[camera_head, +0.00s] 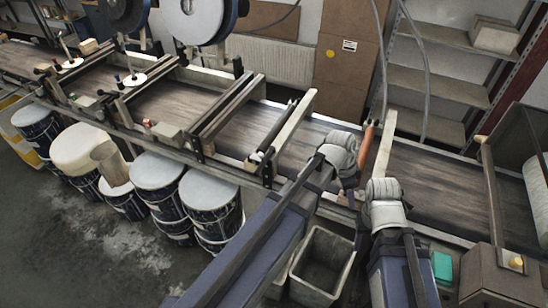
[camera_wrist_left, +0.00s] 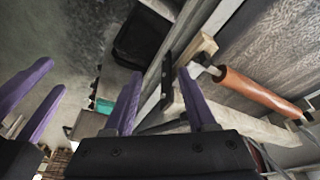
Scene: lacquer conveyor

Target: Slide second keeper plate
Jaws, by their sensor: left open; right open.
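I cannot tell which part is the second keeper plate. An orange-brown roller (camera_head: 366,143) lies across the conveyor beside a cream crossbar (camera_head: 386,143); the roller also shows in the left wrist view (camera_wrist_left: 258,90). My left gripper (camera_head: 342,153) is near the roller's front end, its fingertips hidden in the head view. In the left wrist view its purple fingers (camera_wrist_left: 160,75) are spread with nothing between them, with the conveyor's edge rail just beyond. My right gripper (camera_head: 385,192) is lower and to the right; its purple fingers (camera_wrist_left: 54,75) show apart and empty in the left wrist view.
The brown conveyor belt (camera_head: 430,180) runs across the scene. More crossbars (camera_head: 296,122) and upright-post discs (camera_head: 131,80) stand along it to the left. Pale-lidded drums (camera_head: 158,170) line its front. A grey bin (camera_head: 321,266) is below my arms; a teal block (camera_head: 441,266) is right.

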